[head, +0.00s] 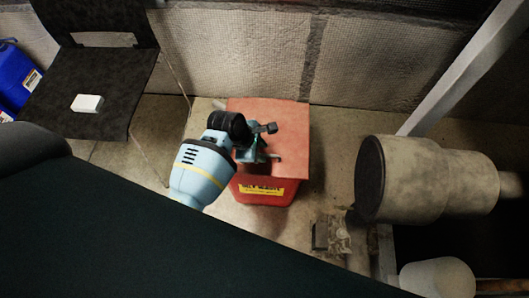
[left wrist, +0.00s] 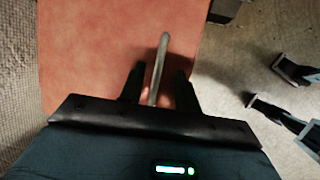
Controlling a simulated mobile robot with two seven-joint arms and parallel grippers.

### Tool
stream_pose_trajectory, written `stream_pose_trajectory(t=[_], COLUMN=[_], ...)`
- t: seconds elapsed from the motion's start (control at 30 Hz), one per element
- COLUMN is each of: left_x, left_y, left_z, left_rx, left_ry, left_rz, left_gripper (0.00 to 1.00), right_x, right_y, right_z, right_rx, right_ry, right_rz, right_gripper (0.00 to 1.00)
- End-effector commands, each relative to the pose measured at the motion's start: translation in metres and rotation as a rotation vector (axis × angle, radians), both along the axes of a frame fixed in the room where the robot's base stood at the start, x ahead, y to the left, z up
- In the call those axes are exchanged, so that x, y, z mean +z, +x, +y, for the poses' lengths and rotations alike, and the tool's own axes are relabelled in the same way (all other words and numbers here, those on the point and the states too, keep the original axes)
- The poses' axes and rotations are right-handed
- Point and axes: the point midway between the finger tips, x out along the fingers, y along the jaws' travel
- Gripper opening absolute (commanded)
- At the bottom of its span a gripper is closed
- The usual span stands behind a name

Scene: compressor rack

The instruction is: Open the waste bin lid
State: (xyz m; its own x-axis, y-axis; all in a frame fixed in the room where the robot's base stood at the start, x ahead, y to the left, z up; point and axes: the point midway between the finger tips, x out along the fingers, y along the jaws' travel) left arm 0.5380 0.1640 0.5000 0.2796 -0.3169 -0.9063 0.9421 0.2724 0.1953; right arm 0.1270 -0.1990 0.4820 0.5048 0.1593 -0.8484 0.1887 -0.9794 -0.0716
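The waste bin (head: 262,192) is a red box with a yellow label on its front, standing on the floor. Its flat orange-red lid (head: 290,150) lies level on top and looks closed. The lid also fills much of the left wrist view (left wrist: 85,55). A thin grey bar-like handle (left wrist: 162,62) rises from the lid. My left gripper (head: 264,145) is low over the lid. In the left wrist view its two black fingers (left wrist: 158,85) stand apart, one each side of the handle, with gaps showing.
A large grey cylinder (head: 430,178) and a metal frame stand right of the bin. A small block-like fitting (head: 321,235) is on the floor nearby. A black chair (head: 95,80) holds a white block (head: 87,103). Unclear dark parts (left wrist: 290,72) show right in the left wrist view.

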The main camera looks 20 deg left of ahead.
Motion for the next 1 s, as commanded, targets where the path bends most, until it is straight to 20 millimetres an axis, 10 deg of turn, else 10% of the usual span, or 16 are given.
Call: stream_pose_trajectory(t=[0.53,0.8,1.0], left_x=[-0.022,-0.022,-0.022], left_y=[0.007,0.007,0.007], left_z=[-0.008,-0.008,-0.008], left_rx=[0.001,0.001,0.001], left_ry=[-0.001,0.000,0.000], left_rz=[-0.001,0.000,0.000], left_gripper=[0.33,0.00,0.00], right_x=[-0.009,-0.009,-0.009], right_y=[0.003,0.000,0.000], right_z=[-0.005,-0.005,-0.005], right_rx=[0.004,0.003,0.003], right_ry=[-0.008,-0.007,-0.008], right_rz=[-0.003,0.003,0.003], right_gripper=[0.00,0.00,0.00])
